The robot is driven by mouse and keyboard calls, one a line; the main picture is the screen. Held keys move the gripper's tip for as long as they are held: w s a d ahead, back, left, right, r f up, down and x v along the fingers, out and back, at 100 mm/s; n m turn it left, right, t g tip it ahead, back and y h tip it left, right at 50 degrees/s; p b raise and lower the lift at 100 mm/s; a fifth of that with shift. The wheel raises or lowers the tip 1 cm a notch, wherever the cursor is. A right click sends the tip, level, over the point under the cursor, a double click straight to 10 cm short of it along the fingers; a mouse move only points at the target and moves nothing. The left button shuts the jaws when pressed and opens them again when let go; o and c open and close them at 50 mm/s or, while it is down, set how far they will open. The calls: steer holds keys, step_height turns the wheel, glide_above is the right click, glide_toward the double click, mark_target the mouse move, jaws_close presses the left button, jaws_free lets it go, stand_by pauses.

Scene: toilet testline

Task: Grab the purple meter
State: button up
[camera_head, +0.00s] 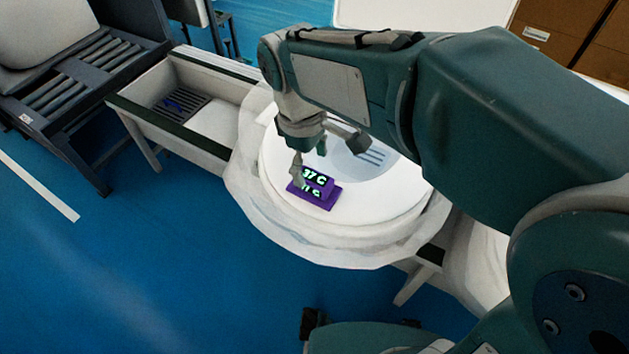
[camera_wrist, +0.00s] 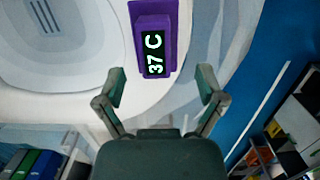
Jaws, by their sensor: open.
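The purple meter (camera_head: 315,189) lies on the white toilet seat (camera_head: 392,212), near its front edge in the head view. Its dark display shows "37 C" in bright digits. In the wrist view the meter (camera_wrist: 154,38) is at the top centre, ahead of the fingertips and lined up between them. My gripper (camera_wrist: 161,88) is open with nothing between its fingers. In the head view my gripper (camera_head: 310,160) is right above the meter, and a finger overlaps part of it. I cannot tell whether the finger touches it.
A white trough (camera_head: 205,125) with a dark grate stands left of the toilet. A roller conveyor (camera_head: 85,60) is at the upper left. Brown boxes (camera_head: 570,35) are at the upper right.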

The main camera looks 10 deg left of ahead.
mark_target(313, 176)
steer(key=f, duration=0.5)
steer(key=shift+w+d+f, duration=0.2)
steer(key=shift+c, duration=0.3)
jaws_close()
